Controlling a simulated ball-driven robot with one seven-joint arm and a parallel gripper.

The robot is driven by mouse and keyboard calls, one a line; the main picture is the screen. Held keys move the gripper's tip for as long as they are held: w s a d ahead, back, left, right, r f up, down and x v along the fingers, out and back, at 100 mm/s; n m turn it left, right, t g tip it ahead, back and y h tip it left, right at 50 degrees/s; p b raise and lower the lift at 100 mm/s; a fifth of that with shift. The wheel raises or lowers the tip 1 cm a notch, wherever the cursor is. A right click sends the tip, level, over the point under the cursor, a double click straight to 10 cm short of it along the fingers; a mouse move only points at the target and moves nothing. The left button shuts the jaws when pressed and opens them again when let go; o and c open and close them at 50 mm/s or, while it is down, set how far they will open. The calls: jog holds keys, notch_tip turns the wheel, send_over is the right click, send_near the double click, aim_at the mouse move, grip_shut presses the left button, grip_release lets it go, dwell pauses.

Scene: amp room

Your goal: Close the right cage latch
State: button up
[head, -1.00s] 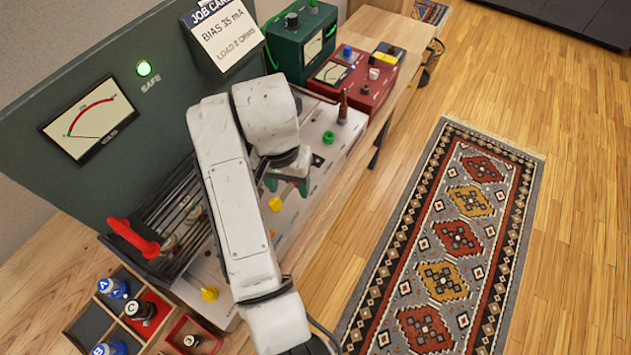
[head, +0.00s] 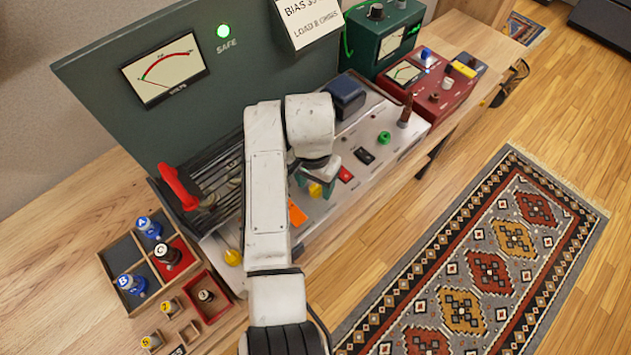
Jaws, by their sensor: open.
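A dark slatted cage (head: 213,176) with a red handle (head: 178,187) stands on the pale panel, partly hidden behind my arm. One yellow knob-like latch (head: 233,257) is at the panel's front left. Another yellow latch (head: 315,191) is to its right, at my gripper. My gripper (head: 318,182) is open and points down over the right yellow latch. Its fingers are small and partly hidden by the wrist, so I cannot tell whether they touch the latch.
An orange tag (head: 297,214) lies on the panel left of my gripper. A green knob (head: 384,137), a red box (head: 432,90) and a green meter box (head: 385,35) are farther right. A sectioned wooden tray (head: 110,262) with bottles is at left. A rug (head: 478,262) covers the floor.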

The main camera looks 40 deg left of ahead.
jog(key=shift+f, duration=0.35)
jog(key=shift+c, duration=0.3)
grip_shut()
